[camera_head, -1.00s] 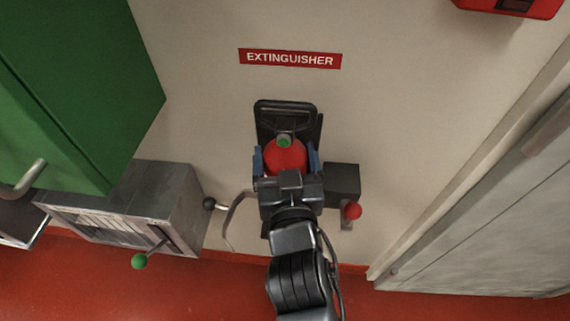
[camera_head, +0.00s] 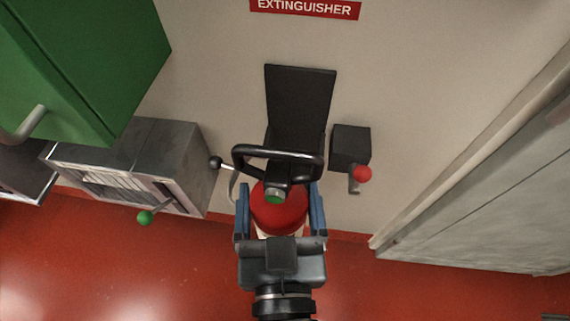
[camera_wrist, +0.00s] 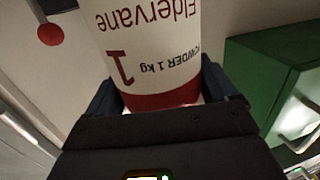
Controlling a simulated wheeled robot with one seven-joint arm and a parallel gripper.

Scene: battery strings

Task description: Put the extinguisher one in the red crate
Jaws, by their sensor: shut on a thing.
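The fire extinguisher (camera_head: 279,207) is red with a black handle loop and a green-centred gauge at its top. In the wrist view its white label (camera_wrist: 150,45) fills the upper middle and reads "Eldervane", "1", "powder 1 kg", upside down. My gripper (camera_head: 281,215) is shut on the extinguisher, with a blue finger on each side of the body. The extinguisher is in front of the black wall bracket (camera_head: 300,95) and appears off it. No red crate is clearly seen in these views.
A grey door (camera_head: 480,220) is at right. Red floor (camera_head: 180,275) lies below.

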